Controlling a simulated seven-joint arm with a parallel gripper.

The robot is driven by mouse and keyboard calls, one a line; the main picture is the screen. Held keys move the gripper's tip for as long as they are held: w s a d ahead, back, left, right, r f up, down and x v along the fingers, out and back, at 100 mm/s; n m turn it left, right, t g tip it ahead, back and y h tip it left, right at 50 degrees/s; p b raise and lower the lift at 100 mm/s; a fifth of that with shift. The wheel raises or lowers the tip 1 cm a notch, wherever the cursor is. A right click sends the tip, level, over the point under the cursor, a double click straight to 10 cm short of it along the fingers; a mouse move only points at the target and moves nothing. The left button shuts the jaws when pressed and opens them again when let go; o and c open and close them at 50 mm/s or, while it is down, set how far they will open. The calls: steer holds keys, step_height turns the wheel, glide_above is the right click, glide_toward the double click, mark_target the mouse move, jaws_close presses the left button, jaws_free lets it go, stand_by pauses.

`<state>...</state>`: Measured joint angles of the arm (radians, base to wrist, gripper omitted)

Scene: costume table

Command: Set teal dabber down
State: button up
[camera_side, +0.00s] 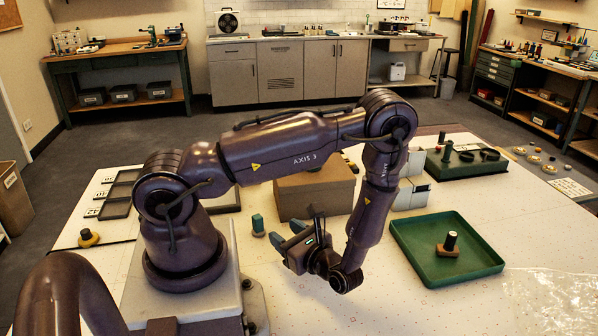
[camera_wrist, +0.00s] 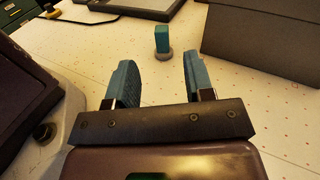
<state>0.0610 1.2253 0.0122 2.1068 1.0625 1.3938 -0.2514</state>
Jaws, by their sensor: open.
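The teal dabber (camera_side: 258,224) stands upright on the white dotted table, left of my gripper in the side view. It also shows in the wrist view (camera_wrist: 162,42), upright, beyond the fingertips and between their lines. My gripper (camera_side: 287,234) is open and empty, low over the table, with its blue fingers pointing toward the dabber. The same blue fingers show in the wrist view (camera_wrist: 156,70), spread apart with bare table between them. A clear gap separates the fingertips from the dabber.
A brown box (camera_side: 300,195) stands behind the gripper and dabber. A green tray (camera_side: 412,263) at right holds a black-topped dabber (camera_side: 449,242). Dark frames (camera_side: 116,203) lie at the back left, near a yellow-based knob (camera_side: 88,238). The table around the teal dabber is bare.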

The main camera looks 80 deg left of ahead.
steer(key=d+r+n+t+h, duration=0.4)
steer(key=r+h, duration=0.1)
steer(key=r, duration=0.5)
steer(key=d+r+n+t+h, duration=0.3)
steer(key=d+r+t+h, duration=0.2)
steer(key=r, duration=0.4)
steer(key=w+d+r+n+t+h, duration=0.1)
steer(key=d+r+n+t+h, duration=0.3)
steer(key=r, duration=0.6)
steer(key=shift+d+r+n+h, duration=0.35)
steer(key=shift+d+h, duration=0.15)
steer(key=shift+h, duration=0.2)
